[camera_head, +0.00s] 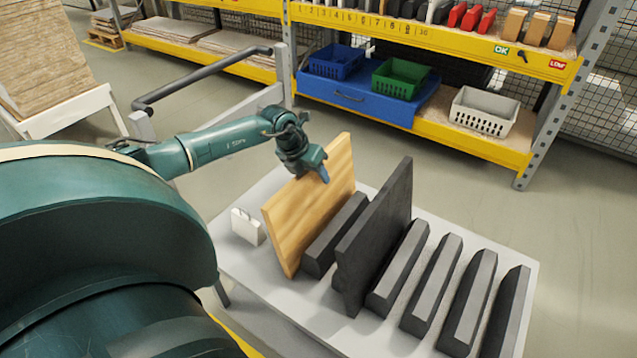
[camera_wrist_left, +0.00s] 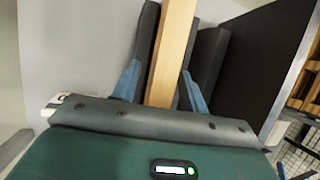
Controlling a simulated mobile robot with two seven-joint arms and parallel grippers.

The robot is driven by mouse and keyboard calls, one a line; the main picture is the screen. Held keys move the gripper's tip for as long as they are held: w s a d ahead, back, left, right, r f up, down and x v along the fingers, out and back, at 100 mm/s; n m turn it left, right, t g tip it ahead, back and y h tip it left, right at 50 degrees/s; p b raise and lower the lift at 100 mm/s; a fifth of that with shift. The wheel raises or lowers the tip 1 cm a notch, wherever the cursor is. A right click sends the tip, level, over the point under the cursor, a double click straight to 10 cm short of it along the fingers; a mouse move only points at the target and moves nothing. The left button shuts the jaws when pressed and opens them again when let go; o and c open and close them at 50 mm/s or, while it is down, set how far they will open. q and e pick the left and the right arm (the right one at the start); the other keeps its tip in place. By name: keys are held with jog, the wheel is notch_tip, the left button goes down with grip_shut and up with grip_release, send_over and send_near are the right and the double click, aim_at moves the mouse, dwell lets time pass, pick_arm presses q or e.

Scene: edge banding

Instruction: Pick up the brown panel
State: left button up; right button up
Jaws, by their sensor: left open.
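The brown panel (camera_head: 312,213) is light wood and stands on edge, slightly tilted, in the grey rack on the table. My left gripper (camera_head: 318,173) is at its upper edge in the head view. In the left wrist view, the panel's narrow edge (camera_wrist_left: 173,52) runs between the two blue fingers of my left gripper (camera_wrist_left: 160,92). The fingers are open, one on each side of the panel. Small gaps seem to show, but contact is hard to judge. My right gripper is not in view.
A black panel (camera_head: 377,238) stands in the rack to the right, with empty slots between dark blocks (camera_head: 435,285) beyond it. A small white block (camera_head: 247,227) sits left of the brown panel. Behind stands a yellow shelf (camera_head: 470,140) with blue, green and white baskets.

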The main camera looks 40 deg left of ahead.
pick_arm(q)
jog(key=shift+c, duration=0.4)
grip_shut()
dwell(0.8)
jog(key=shift+w+r, duration=0.1)
jog(key=shift+r, duration=0.1)
